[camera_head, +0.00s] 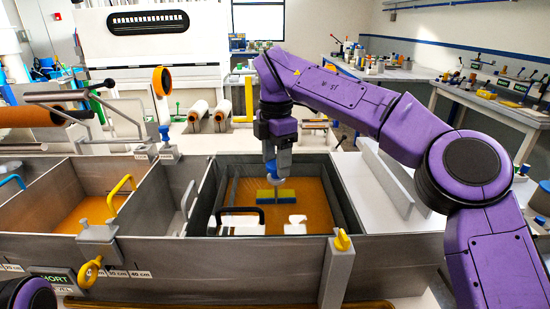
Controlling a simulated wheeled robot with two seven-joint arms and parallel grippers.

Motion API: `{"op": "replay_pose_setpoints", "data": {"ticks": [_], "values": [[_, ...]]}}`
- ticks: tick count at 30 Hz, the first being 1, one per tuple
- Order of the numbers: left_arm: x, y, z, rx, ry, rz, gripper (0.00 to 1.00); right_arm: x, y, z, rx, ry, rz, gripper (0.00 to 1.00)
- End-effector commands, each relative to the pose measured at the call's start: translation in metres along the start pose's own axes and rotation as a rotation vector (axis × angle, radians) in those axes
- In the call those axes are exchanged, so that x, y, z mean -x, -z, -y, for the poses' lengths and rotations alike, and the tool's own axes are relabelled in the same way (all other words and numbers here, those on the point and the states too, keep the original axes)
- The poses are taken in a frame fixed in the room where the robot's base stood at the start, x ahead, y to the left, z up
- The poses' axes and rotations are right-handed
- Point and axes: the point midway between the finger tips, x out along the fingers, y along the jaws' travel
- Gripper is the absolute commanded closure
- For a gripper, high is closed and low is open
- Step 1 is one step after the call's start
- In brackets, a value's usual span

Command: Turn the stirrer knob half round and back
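My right gripper (273,172) points down over the middle bath (352,212), which holds amber resin. Just below its fingertips is a small blue part, which looks like the stirrer knob (273,190), above a yellow-green bar (287,197) lying across the bath. The fingers and the knob overlap in the picture, so I cannot tell whether they touch or whether the fingers are closed around it. The knob's turn angle is too small to read. A purple part of my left arm shows at the bottom left corner; its gripper is out of view.
Left of the bath is another amber-filled tank with a yellow handle (121,190). A white side table with panels stands right.

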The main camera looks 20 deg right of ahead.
Motion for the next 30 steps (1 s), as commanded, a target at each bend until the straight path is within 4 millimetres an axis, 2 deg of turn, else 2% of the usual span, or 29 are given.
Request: {"op": "replay_pose_setpoints", "data": {"ticks": [11,14,19,23,26,30], "values": [[0.002,0.001,0.000,0.000,0.000,0.000,0.45,0.006,0.000,-0.001,0.000,-0.006,0.000,0.25],[0.007,0.003,0.001,0.000,0.000,0.000,0.45,0.023,0.000,-0.001,-0.002,-0.007,0.001,0.25],[0.023,0.010,0.002,0.000,0.000,0.000,0.45,0.068,0.000,-0.001,-0.003,-0.007,0.001,0.25],[0.036,0.015,0.003,0.000,0.000,0.000,0.45,0.094,0.000,-0.001,-0.002,-0.004,0.000,0.25],[0.040,0.017,0.004,0.000,0.000,0.000,0.45,0.104,-0.001,-0.001,-0.002,-0.003,0.000,0.25],[0.040,0.017,0.004,0.000,0.000,0.000,0.45,0.106,-0.001,-0.001,0.000,-0.002,-0.001,0.25]]}}
